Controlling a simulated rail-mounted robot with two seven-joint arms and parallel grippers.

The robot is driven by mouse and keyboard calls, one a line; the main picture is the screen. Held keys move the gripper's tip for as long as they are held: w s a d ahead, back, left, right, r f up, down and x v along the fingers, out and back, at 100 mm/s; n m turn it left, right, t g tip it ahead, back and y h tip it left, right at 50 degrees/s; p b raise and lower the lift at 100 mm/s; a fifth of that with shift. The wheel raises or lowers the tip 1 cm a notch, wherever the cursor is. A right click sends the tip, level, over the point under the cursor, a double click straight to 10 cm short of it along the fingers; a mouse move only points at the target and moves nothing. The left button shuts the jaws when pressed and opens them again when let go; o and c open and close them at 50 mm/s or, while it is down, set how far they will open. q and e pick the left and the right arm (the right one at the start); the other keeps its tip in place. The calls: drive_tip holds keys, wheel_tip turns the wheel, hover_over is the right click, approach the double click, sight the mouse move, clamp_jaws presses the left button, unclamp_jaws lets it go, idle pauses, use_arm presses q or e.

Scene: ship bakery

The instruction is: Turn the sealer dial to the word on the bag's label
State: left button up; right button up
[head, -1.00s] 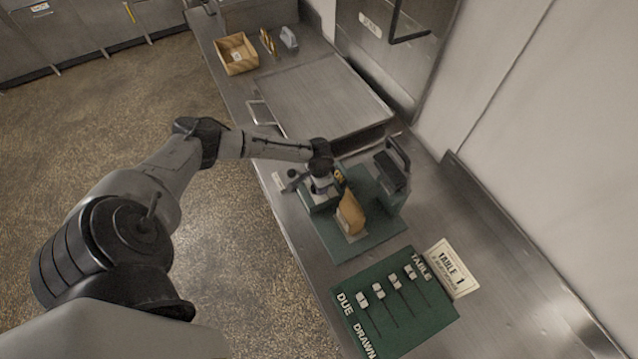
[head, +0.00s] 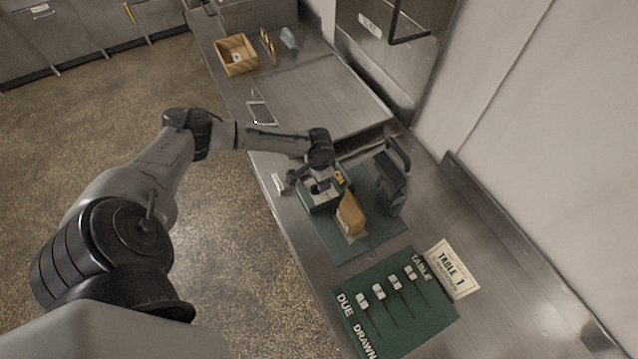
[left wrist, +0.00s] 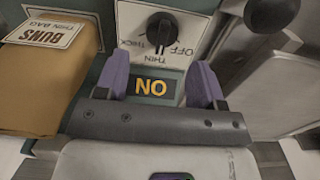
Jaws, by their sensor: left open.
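The sealer (head: 312,200) is a green machine on the counter. The left wrist view shows its black dial (left wrist: 162,28) with THICK, THIN and OFF upside down around it. The dial's pointer end appears to face THIN. Below the dial, a lit amber sign (left wrist: 151,87) looks like NO; upside down like the other words, it reads ON. The brown bag (head: 350,216) stands beside the sealer; its label (left wrist: 42,33) reads BUNS, THIN BAG. My left gripper (left wrist: 159,68) is open and empty, its purple fingers apart on either side of the sign, short of the dial. My right gripper is out of view.
A black-ball lever (left wrist: 272,13) is close right of the dial in the left wrist view. A dark upright holder (head: 391,172) stands behind the bag. A green board (head: 395,305) with sliders and a TABLE 1 card (head: 452,270) are nearer. A wooden box (head: 236,56) stands farther back.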

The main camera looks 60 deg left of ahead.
use_arm(q)
wheel_tip(320, 180, up, 10)
drive_tip(key=shift+f, duration=0.15)
idle(0.7)
